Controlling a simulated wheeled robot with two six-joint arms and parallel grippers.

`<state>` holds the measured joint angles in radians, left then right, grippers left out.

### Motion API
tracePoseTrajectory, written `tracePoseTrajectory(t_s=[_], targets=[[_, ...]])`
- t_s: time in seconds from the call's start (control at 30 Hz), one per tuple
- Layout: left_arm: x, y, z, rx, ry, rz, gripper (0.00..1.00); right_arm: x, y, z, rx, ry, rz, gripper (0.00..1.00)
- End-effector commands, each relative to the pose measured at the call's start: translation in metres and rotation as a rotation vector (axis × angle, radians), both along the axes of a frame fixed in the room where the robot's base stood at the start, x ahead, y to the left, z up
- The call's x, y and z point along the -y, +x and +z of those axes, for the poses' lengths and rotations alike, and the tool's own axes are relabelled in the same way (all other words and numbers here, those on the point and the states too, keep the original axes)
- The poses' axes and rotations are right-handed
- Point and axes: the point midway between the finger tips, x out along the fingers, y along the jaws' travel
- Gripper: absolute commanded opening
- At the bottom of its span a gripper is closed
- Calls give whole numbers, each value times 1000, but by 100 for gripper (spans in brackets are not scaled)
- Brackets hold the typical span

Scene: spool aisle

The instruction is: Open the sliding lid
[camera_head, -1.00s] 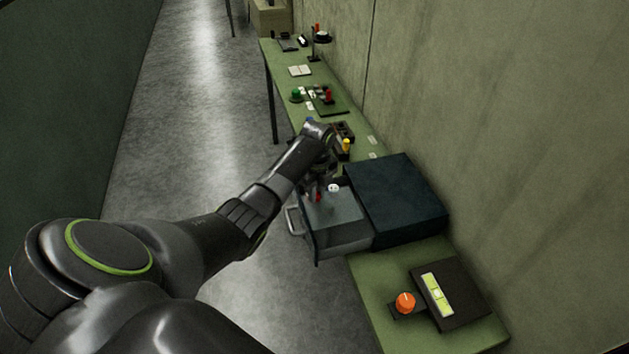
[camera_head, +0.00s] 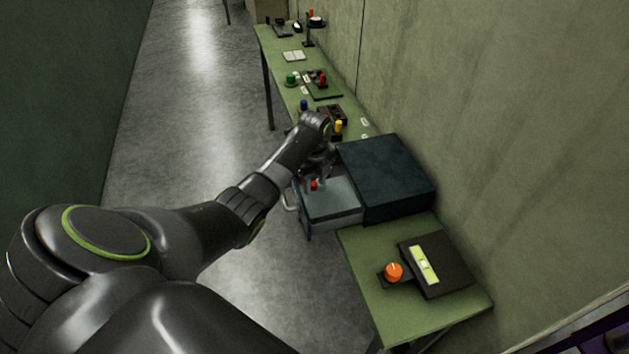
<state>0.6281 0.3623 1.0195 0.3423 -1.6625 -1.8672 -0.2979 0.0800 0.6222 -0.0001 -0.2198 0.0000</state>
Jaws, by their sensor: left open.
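I cannot pick out a sliding lid for certain. A dark blue-black cabinet (camera_head: 388,172) stands on the green bench, with its grey drawer (camera_head: 338,203) pulled out to the left. A small red object (camera_head: 314,186) with something pale beside it shows in the drawer. My left gripper (camera_head: 318,170) is open at the far end of the drawer, close above it. Its fingers are small and dark, partly hidden by my wrist, and I cannot tell whether they touch anything. My right gripper is not in view.
On the near bench, an orange knob (camera_head: 393,271) stands beside a dark box (camera_head: 437,262) with a yellow-green panel. Farther along are a yellow-topped piece (camera_head: 338,127), a blue one (camera_head: 304,105) and a green one (camera_head: 291,79). Walls flank the aisle; its floor (camera_head: 175,120) is clear.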

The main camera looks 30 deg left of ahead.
Motion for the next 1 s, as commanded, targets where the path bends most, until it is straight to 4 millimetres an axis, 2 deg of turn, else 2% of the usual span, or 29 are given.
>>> tracePoseTrajectory(t_s=[0.13, 0.27, 0.6, 0.7, 1.0], targets=[[-1, 1, 10, 3, 1, 0, 41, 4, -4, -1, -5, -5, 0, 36], [-1, 1, 30, 7, 2, 0, 41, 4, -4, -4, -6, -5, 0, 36], [0, 1, 116, 8, 3, 0, 41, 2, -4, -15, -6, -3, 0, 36], [1, 0, 135, -1, 1, 0, 41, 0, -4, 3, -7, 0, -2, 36], [1, 0, 165, 0, 1, 0, 41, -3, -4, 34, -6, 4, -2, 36]])
